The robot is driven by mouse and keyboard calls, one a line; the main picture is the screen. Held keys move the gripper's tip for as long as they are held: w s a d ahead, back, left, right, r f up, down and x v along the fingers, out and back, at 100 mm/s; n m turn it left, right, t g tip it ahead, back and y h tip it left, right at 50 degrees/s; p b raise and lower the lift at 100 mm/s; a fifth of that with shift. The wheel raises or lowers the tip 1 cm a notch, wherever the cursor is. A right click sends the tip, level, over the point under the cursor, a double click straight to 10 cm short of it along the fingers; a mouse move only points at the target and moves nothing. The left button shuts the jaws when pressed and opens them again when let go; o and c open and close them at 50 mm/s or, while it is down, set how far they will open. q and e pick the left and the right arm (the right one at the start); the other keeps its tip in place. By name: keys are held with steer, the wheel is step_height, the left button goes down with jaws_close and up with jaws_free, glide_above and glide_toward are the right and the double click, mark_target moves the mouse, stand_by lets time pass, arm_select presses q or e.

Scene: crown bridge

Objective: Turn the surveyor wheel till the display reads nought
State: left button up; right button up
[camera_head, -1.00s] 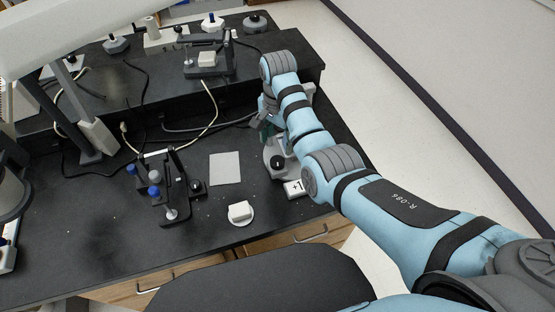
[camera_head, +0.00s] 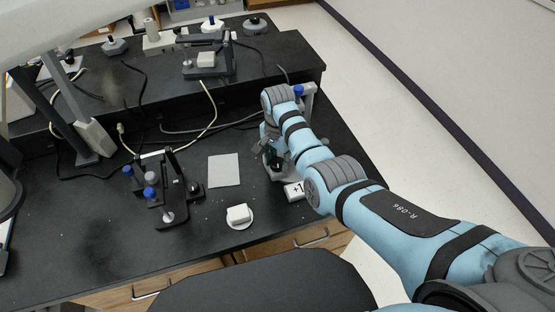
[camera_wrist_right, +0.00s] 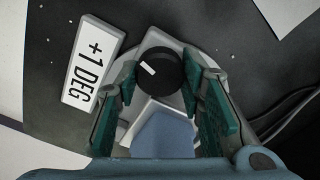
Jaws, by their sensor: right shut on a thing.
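The surveyor wheel appears as a black knob with a white mark (camera_wrist_right: 158,72) on a pale rounded base in the right wrist view. My right gripper (camera_wrist_right: 168,80) has its green pads on either side of this knob and is shut on it. In the head view, the display (camera_head: 294,191) shows at the front of the device, and my right gripper (camera_head: 274,154) is down over the base, hiding most of the knob. My left gripper is not in view.
A grey sheet (camera_head: 224,170) and a white block on a round plate (camera_head: 239,215) lie left of the device. A black stand with blue-topped parts (camera_head: 158,188) is farther left. A raised shelf (camera_head: 130,90) with instruments and cables runs behind. The bench edge is close on the right.

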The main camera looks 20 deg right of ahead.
mark_target(277, 162)
steer(key=shift+s+r+n+p, duration=0.1)
steer(key=shift+r+n+p, duration=0.2)
steer(key=shift+n+p, duration=0.65)
steer(key=shift+f+n, duration=0.2)
steer(key=shift+n, duration=0.25)
steer(key=shift+f, duration=0.15)
steer(key=o, duration=1.2)
steer(key=shift+c, duration=0.2)
steer(key=shift+w+r, duration=0.2)
steer(key=shift+r, duration=0.2)
step_height(277, 162, up, 11)
steer(key=shift+r, duration=0.15)
steer(key=shift+s+a, duration=0.1)
